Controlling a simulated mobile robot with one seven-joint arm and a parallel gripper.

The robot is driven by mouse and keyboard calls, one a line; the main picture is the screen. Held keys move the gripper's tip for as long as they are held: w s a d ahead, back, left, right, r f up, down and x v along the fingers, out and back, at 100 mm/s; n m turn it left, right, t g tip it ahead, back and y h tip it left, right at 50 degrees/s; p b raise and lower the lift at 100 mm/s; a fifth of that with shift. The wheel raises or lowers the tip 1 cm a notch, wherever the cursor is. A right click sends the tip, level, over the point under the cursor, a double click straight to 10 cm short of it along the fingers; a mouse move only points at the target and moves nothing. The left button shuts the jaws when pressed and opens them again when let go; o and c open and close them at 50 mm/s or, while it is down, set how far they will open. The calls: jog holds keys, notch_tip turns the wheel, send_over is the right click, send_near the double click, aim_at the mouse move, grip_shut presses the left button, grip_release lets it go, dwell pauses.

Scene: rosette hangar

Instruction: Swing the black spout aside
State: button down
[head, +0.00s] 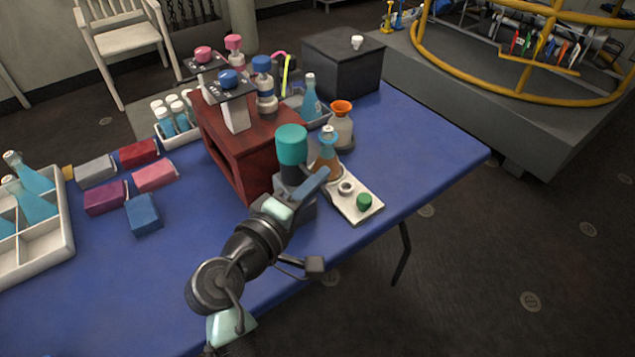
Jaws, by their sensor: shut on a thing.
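My gripper (297,190) is in the middle of the head view, low over the blue table, in front of the dark red stand. It is shut at the dark part just below a tall teal cylinder (291,143). The black spout is hard to tell apart from my dark gripper there, and my wrist hides much of it. A flask of orange-brown liquid with a blue collar (327,163) stands just right of the teal cylinder, at the back end of a white tray (348,213).
The dark red stand (235,150) is close behind my gripper, carrying blue-topped and pink-topped dispensers. An orange-rimmed flask (341,125) stands right of it. Coloured blocks (155,176) and a white bottle crate (62,245) lie left. The table's right end is clear.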

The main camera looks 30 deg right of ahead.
jog(key=c, duration=0.9)
grip_release()
jog(key=shift+a, duration=0.15)
jog(key=p+v, duration=0.1)
jog(key=v, duration=1.1)
jog(key=shift+s+a+r, duration=0.15)
jog(key=shift+s+a, duration=0.1)
jog(key=shift+w, duration=0.1)
